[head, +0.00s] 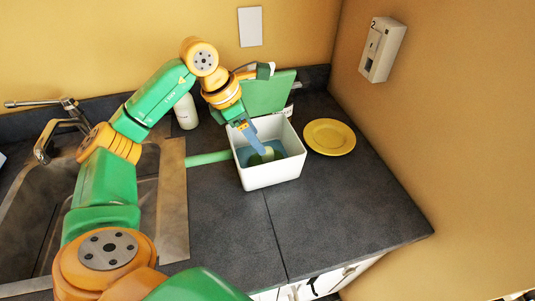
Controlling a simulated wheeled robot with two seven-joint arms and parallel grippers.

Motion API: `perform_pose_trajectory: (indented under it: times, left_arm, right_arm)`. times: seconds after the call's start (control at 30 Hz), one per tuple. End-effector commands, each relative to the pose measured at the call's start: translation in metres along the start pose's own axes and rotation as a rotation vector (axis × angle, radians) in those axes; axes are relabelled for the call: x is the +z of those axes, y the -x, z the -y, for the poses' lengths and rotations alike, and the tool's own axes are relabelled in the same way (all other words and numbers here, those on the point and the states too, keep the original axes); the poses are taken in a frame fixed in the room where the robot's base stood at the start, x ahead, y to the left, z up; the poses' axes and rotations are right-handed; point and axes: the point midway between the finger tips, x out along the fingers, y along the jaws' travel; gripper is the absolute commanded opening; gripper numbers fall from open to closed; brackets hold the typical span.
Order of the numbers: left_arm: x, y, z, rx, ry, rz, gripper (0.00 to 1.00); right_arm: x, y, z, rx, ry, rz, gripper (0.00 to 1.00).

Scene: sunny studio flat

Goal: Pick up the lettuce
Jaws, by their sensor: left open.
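The gripper is open. Its fingers partly cover the lettuce, and I cannot tell whether they touch it. My right gripper is not in view.
A yellow plate (329,137) lies right of the box. A green board (268,94) leans behind it, and a white bottle (186,112) stands at the back. The sink (40,200) with its tap (62,125) is at left. The front counter is clear.

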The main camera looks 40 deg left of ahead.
Motion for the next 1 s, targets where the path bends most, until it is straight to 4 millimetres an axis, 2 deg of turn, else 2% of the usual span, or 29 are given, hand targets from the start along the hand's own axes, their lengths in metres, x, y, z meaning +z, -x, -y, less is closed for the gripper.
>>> perform_pose_trajectory:
  times: [0.07, 0.2, 0.3, 0.53, 0.7, 0.8, 1.0]
  left_arm:
    - [0.010, -0.004, 0.002, -0.003, -0.004, -0.002, 0.70]
    - [0.007, -0.036, 0.002, -0.005, 0.000, -0.005, 0.70]
    - [0.007, -0.050, 0.001, -0.002, -0.001, -0.003, 0.70]
    - [0.006, -0.054, 0.000, 0.001, -0.002, -0.001, 0.70]
    - [0.006, -0.053, 0.000, 0.001, -0.001, -0.001, 0.24]
    - [0.006, -0.053, 0.000, 0.001, -0.001, -0.001, 0.00]
    - [0.006, -0.053, 0.000, 0.001, -0.001, -0.001, 0.00]
  right_arm:
    - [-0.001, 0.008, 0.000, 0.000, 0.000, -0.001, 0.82]
    - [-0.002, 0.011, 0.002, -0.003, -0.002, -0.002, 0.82]
    - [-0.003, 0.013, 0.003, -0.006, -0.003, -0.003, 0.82]
    - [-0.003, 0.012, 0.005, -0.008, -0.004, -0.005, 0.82]
    - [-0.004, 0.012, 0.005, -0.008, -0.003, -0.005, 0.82]
    - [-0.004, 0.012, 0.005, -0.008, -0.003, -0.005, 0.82]
    - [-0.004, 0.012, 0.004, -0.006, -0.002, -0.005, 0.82]
